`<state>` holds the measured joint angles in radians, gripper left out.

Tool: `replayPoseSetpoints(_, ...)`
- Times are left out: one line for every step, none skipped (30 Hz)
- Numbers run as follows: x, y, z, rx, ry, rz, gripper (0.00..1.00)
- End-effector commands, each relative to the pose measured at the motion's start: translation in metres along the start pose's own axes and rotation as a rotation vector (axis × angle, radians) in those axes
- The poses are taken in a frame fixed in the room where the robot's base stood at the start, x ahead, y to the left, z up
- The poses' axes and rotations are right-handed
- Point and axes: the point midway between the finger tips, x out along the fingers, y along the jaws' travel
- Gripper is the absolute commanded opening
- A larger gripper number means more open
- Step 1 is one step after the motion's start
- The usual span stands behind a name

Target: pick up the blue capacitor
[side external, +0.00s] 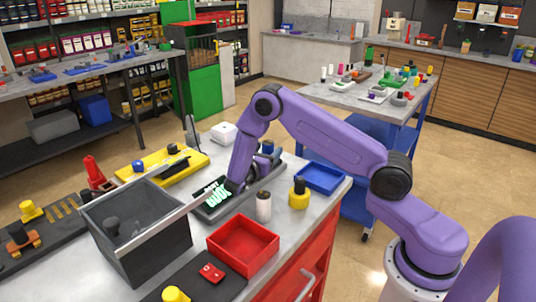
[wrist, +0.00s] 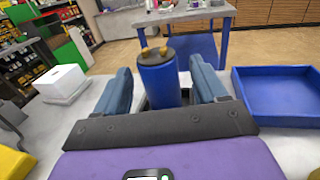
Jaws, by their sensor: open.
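The blue capacitor (wrist: 160,82) is an upright blue cylinder with a dark top and two brass-coloured terminals. It is centred in the wrist view, standing in a dark tray. My gripper (wrist: 161,70) is open, with one blue finger on each side of the capacitor. A narrow gap shows on the right; I cannot tell whether the left finger touches. In the side view, a small blue part (side external: 267,146) shows beside my purple wrist, but I cannot tell whether it is the capacitor or a finger. My wrist hides part of the grey tray (side external: 268,177) there.
A blue tray (side external: 321,178) stands to the right; it also shows in the wrist view (wrist: 284,122). A white box (side external: 223,133) is behind on the left.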

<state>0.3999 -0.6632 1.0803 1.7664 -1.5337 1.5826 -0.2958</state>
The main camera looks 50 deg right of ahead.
Motion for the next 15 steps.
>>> replayPoseSetpoints(0.000,0.000,-0.009,-0.003,0.000,0.000,0.71)
replayPoseSetpoints(0.000,-0.001,-0.013,-0.002,0.000,0.000,0.71)
replayPoseSetpoints(0.009,-0.001,-0.011,0.002,0.000,-0.005,0.71)
replayPoseSetpoints(0.014,-0.001,-0.011,0.003,0.001,-0.005,0.71)
replayPoseSetpoints(0.017,-0.001,-0.011,0.003,0.001,-0.004,0.71)
replayPoseSetpoints(0.022,-0.001,-0.011,0.002,0.001,-0.003,0.71)
replayPoseSetpoints(0.024,-0.001,-0.011,0.002,0.001,-0.003,0.71)
replayPoseSetpoints(0.026,-0.001,-0.011,0.002,0.002,-0.002,0.71)
replayPoseSetpoints(0.028,-0.001,-0.011,0.002,0.001,-0.001,0.71)
replayPoseSetpoints(0.029,0.000,-0.011,0.001,0.001,-0.001,0.71)
replayPoseSetpoints(0.030,0.000,-0.011,0.001,0.001,0.000,0.71)
replayPoseSetpoints(0.030,0.000,-0.011,0.001,0.001,0.000,0.71)
replayPoseSetpoints(0.030,0.000,-0.011,0.001,0.001,0.000,0.71)
replayPoseSetpoints(0.030,0.000,-0.010,0.001,0.001,0.001,0.71)
replayPoseSetpoints(0.030,0.000,-0.010,0.001,0.001,0.001,0.71)
